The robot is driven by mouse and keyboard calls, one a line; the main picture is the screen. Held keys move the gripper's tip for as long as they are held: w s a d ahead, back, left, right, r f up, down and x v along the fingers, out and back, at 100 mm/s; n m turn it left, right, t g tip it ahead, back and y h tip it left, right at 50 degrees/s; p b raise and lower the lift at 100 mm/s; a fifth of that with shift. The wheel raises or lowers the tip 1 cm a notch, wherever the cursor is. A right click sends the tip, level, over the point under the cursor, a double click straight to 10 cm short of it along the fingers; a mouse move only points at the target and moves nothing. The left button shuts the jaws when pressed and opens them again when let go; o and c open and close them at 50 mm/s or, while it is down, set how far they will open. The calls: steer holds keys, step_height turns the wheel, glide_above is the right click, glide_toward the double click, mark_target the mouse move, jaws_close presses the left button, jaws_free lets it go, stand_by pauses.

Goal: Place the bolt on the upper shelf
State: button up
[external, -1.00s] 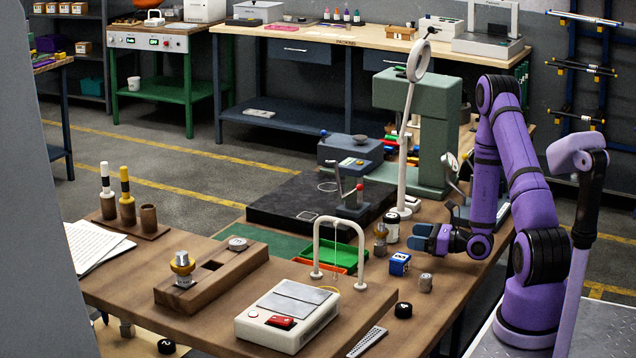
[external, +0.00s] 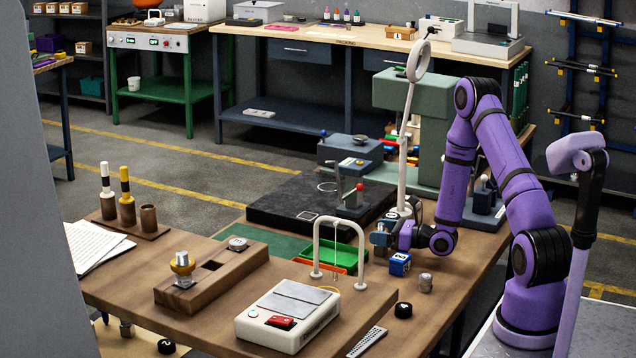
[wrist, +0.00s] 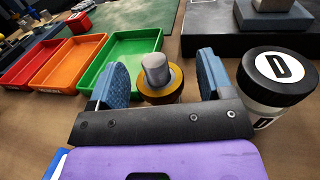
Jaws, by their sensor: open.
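A grey metal cylinder with a brass collar (wrist: 157,72), possibly the bolt, stands on the bench. It is between the two blue fingers of my gripper (wrist: 161,75) in the wrist view, with gaps on both sides. In the external view my gripper (external: 380,238) is low over the bench and hides this part. I cannot tell which surface is the upper shelf.
A jar with a black "D" lid (wrist: 279,75) stands close right of my gripper. Green (wrist: 122,60), orange (wrist: 68,68) and red trays lie to the left.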

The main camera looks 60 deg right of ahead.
steer(key=shift+w, duration=0.1)
jaws_close()
steer(key=shift+r, duration=5)
steer(key=w+a+y, duration=0.1)
steer(key=w+a, duration=0.3)
steer(key=a, duration=0.8)
steer(key=w+a+n, duration=0.1)
steer(key=w+a, duration=0.3)
steer(key=a, duration=0.9)
steer(key=shift+a+r+y, duration=0.25)
steer(key=shift+r+y, duration=0.05)
steer(key=shift+y, duration=0.1)
